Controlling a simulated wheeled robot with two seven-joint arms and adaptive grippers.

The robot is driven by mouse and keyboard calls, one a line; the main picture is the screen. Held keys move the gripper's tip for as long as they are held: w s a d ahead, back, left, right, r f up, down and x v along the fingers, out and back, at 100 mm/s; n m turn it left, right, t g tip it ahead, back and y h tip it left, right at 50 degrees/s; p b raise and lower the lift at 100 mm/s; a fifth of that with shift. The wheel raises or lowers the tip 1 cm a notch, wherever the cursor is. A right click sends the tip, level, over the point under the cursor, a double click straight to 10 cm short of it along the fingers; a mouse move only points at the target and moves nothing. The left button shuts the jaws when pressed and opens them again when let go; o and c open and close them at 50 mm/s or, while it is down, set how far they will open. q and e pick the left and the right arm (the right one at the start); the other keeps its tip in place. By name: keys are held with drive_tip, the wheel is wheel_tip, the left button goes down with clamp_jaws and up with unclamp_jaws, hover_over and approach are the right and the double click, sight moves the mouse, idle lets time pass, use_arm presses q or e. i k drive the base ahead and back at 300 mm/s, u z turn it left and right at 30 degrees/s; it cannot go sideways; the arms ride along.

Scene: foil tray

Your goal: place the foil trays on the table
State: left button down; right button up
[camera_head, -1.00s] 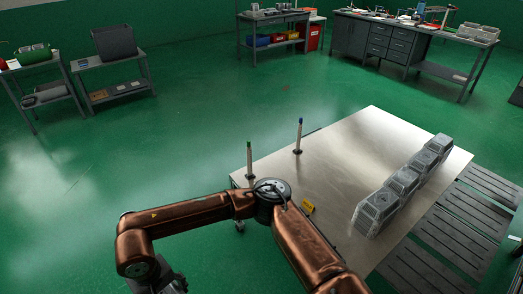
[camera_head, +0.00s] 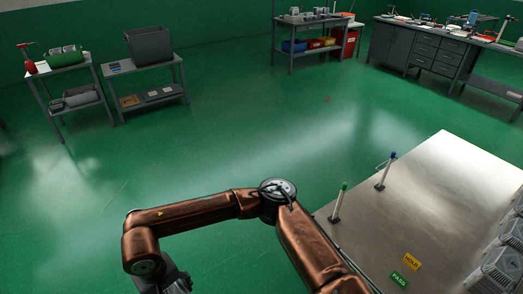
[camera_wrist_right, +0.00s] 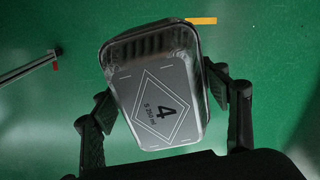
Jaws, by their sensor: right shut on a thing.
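My right gripper (camera_wrist_right: 165,110) is shut on a foil tray (camera_wrist_right: 157,95), with one finger on each side. The steel-topped table (camera_head: 440,190) stands at the right of the head view. Several grey, ribbed containers (camera_head: 495,270) sit along its right side, cut by the picture edge. The held tray is out of the head view, and my left gripper is not in view.
A green-tipped post (camera_head: 337,204) and a blue-tipped post (camera_head: 385,172) stand at the table's left edge. A yellow HOLD label (camera_head: 411,261) and a green PASS label (camera_head: 399,279) lie on it. Shelves (camera_head: 148,82) stand far back left. The floor between is clear.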

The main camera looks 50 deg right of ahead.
sight(378, 230)
drive_tip(key=z, duration=0.6)
drive_tip(key=i, duration=0.85)
drive_tip(key=z, duration=1.6)
drive_tip(key=i, duration=0.9)
drive_tip(key=z, duration=0.2)
